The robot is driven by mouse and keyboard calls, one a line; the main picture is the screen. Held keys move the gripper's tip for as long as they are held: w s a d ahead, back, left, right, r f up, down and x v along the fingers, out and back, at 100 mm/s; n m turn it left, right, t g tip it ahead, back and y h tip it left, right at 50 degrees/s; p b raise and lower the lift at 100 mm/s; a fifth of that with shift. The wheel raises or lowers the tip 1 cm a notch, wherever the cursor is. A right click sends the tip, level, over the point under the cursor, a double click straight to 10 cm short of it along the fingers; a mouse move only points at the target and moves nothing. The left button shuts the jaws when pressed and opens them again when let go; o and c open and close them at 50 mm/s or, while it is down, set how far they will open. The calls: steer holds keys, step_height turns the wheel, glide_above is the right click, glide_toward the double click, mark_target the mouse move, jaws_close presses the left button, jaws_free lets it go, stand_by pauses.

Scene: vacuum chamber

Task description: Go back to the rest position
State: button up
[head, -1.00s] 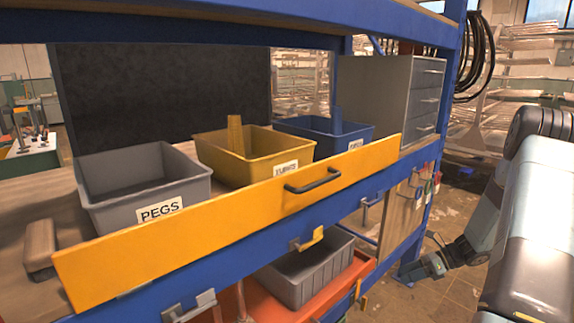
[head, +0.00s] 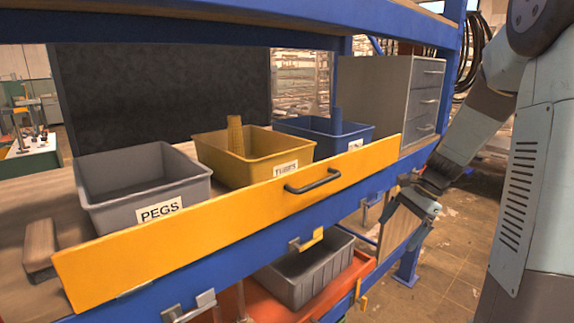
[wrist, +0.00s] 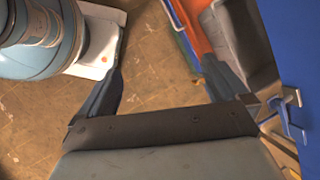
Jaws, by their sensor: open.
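My gripper (head: 404,222) hangs low at the right of the head view, in front of the right end of the shelf unit and below the grey drawer cabinet. Its fingers point downward. In the wrist view my gripper (wrist: 164,72) shows its two dark fingers spread apart, with only bare floor between them. It holds nothing. The right finger appears near the orange lower shelf and grey lower bin, but I cannot tell the exact gap. My arm comes down from the upper right of the head view.
The blue shelf beam (head: 232,258) and yellow front panel (head: 240,222) border my left. Behind the panel stand a grey PEGS bin (head: 143,188), a yellow bin (head: 250,152) and a blue bin (head: 324,140). A grey bin (head: 308,268) sits below. Floor (head: 455,240) at right is open.

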steer(key=s+a+r+n+t+h, duration=0.2)
steer(key=s+r+n, duration=0.4)
steer(key=s, duration=0.4)
steer(key=s+a+r+n+t+h, duration=0.3)
steer(key=s+r+n+t, duration=0.1)
steer(key=s+r+n, duration=0.3)
steer(key=shift+s+a+r, duration=0.3)
steer(key=shift+s+r, duration=0.65)
steer(key=shift+s, duration=0.7)
